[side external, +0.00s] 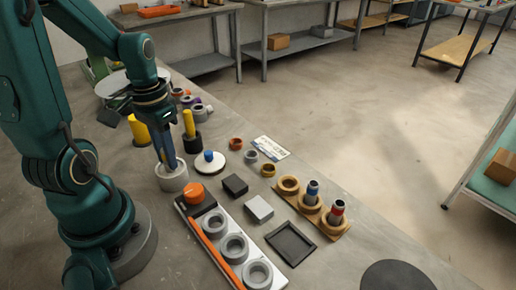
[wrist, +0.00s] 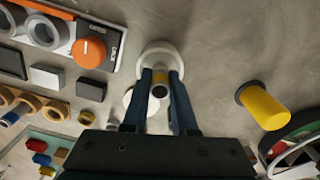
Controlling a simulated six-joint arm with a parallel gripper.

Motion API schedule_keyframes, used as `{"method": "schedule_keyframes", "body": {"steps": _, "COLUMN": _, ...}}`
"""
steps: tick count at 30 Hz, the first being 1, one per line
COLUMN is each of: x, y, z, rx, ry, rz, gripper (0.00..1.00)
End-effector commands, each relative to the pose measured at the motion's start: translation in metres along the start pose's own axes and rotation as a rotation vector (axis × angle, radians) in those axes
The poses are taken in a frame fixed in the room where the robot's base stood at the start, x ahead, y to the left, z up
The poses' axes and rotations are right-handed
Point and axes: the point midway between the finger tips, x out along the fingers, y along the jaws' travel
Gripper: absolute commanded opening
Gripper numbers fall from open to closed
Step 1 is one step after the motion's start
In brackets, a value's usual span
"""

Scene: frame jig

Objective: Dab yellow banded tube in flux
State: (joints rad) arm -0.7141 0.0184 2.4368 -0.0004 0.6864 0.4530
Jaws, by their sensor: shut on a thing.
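My gripper (wrist: 161,80) is shut on the yellow banded tube (wrist: 160,88), which shows between the two fingers in the wrist view, its yellow band facing up the picture. The round pale grey pot (wrist: 160,48), apparently the flux pot, lies directly beyond the tube; it also shows in the side external view (side external: 172,182), under my gripper (side external: 168,160). The fingers point down at the pot's mouth. The tube's lower end is hidden, so I cannot tell whether it touches the flux. In the side view the fingers hide the tube.
A wooden rack (side external: 327,222) holds a blue banded and a red banded tube, with one empty ring. An orange knob (side external: 193,193) and a fixture with grey rings (side external: 234,247) stand near the pot. Yellow cylinders (side external: 188,124) stand close behind. A black tray (side external: 290,243) lies right.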

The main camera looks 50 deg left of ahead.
Motion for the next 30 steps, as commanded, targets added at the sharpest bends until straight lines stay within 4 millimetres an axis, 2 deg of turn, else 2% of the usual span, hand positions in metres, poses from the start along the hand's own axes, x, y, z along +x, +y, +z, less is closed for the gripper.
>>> {"method": "schedule_keyframes", "body": {"steps": 18, "x": -0.035, "y": 0.000, "z": -0.001, "rx": 0.000, "ry": 0.002, "rz": -0.001, "gripper": 0.00}}
{"method": "schedule_keyframes", "body": {"steps": 30, "x": -0.037, "y": 0.000, "z": 0.000, "rx": 0.000, "ry": 0.000, "rz": 0.000, "gripper": 0.00}}
